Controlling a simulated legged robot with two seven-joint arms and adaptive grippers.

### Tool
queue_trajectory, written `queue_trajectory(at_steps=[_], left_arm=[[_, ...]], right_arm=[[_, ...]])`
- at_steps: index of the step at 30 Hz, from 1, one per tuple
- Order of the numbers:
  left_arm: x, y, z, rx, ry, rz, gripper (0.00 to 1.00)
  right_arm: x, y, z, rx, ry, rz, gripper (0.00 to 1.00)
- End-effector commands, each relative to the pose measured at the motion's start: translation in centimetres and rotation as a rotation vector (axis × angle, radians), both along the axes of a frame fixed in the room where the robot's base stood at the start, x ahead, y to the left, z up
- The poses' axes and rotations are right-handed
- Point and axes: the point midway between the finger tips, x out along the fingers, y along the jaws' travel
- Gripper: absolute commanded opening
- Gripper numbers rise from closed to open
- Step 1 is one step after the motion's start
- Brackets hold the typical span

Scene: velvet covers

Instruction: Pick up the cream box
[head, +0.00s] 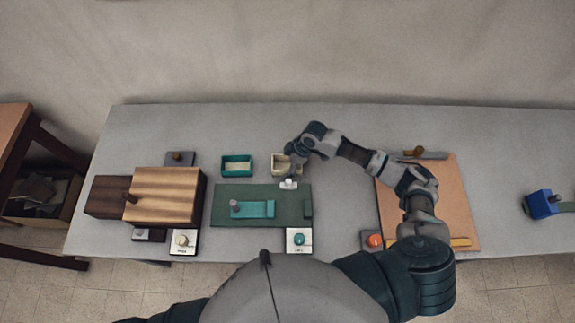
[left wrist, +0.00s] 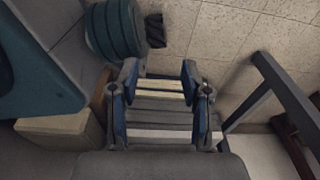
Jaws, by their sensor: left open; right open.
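The cream box (head: 277,161) is a small open-topped box on the grey table, just behind the dark green mat. My right gripper (head: 293,166) is open and reaches down over the box's right side in the head view, covering part of it. I cannot tell whether its fingers touch the box. My left gripper (left wrist: 160,84) is open in the left wrist view, with floor tiles beyond it; it does not show in the head view.
A teal open box (head: 237,165) stands left of the cream box. A striped wooden box (head: 165,194) is at left, an orange-brown board (head: 449,200) at right. A white piece (head: 289,184) stands close below my right gripper.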

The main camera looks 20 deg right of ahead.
Motion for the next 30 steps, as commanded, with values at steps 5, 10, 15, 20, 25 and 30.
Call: queue_trajectory(at_steps=[5, 10, 15, 20, 25, 30], left_arm=[[0.0, 0.5, 0.0, 0.006, 0.0, -0.002, 0.47], [0.0, 1.0, 0.0, 0.013, -0.001, -0.005, 0.47], [0.0, 1.1, 0.0, 0.014, 0.0, -0.005, 0.47], [0.0, 0.9, -0.1, 0.011, 0.001, -0.004, 0.47], [-0.1, 0.2, -0.5, 0.002, 0.002, -0.001, 0.47], [-0.8, -0.3, -0.4, -0.005, -0.001, 0.001, 0.47]], right_arm=[[0.0, 0.1, 0.0, 0.0, 0.0, 0.0, 1.0], [0.0, 0.0, 0.0, 0.0, 0.0, 0.0, 0.62], [0.0, 0.0, 0.0, 0.0, 0.0, 0.0, 0.34], [0.0, 0.0, 0.0, 0.0, 0.001, 0.0, 0.34], [0.0, 0.1, 1.0, 0.001, -0.002, 0.001, 0.34], [0.1, 0.0, 4.8, 0.002, -0.005, 0.001, 0.34]])
